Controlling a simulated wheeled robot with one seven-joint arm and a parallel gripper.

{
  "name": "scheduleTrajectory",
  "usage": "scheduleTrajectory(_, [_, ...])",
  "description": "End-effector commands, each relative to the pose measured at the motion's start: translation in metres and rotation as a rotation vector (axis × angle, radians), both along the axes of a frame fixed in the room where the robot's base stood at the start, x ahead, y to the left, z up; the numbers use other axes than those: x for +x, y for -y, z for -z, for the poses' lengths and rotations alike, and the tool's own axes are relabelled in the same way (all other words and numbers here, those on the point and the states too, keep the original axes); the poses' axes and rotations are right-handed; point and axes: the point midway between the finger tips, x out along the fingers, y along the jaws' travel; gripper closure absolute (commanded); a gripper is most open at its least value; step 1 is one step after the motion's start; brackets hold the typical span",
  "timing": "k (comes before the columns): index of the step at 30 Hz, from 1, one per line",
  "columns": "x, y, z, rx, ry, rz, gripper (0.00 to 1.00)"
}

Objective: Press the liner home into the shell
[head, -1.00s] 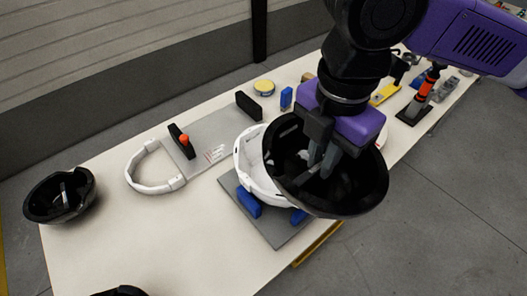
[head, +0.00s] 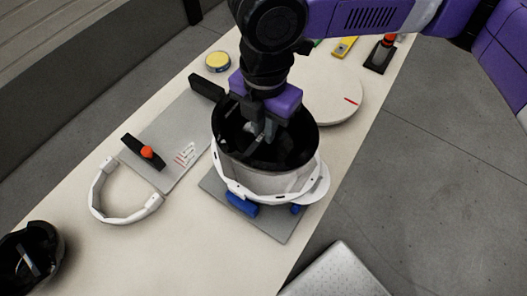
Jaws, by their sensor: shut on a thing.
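The black bowl-shaped liner (head: 229,152) is in my gripper (head: 262,130), open side up, with the fingers reaching down inside it. My gripper is shut on the liner at its inner part; the exact grip is dark and partly hidden. The white shell (head: 309,187) lies directly below, on a grey plate (head: 275,230) with blue blocks (head: 242,205) at its near side. The liner sits over the shell's opening and its black rim stands above the shell's white edge. It covers most of the opening, so I cannot tell how deep it reaches or whether it touches.
A white curved band (head: 103,205) and a grey plate with a red-knobbed black bar (head: 146,152) lie to the left. Another black liner (head: 30,262) is at the lower left. A pale disc (head: 335,95) and a yellow tin (head: 218,62) are behind. The table (head: 165,245) is clear in front.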

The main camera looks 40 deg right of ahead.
Motion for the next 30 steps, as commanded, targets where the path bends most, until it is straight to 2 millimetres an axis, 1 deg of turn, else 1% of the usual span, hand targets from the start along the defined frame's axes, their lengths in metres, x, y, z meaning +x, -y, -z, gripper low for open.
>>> scheduleTrajectory(1, [-0.001,0.000,0.012,0.000,-0.004,0.002,1.00])
scheduleTrajectory(3, [-0.001,0.000,0.029,0.000,-0.004,0.000,1.00])
scheduleTrajectory(6, [-0.001,0.000,0.049,0.000,-0.003,0.001,1.00])
scheduleTrajectory(9, [0.000,0.000,0.062,0.000,-0.001,0.002,1.00])
scheduleTrajectory(16, [0.000,0.000,0.077,0.001,0.000,0.000,1.00])
scheduleTrajectory(21, [0.000,0.000,0.099,0.000,-0.002,0.001,1.00])
scheduleTrajectory(24, [0.000,0.000,0.108,0.000,-0.001,0.001,1.00])
scheduleTrajectory(30, [0.000,0.000,0.109,0.000,0.000,0.000,1.00])
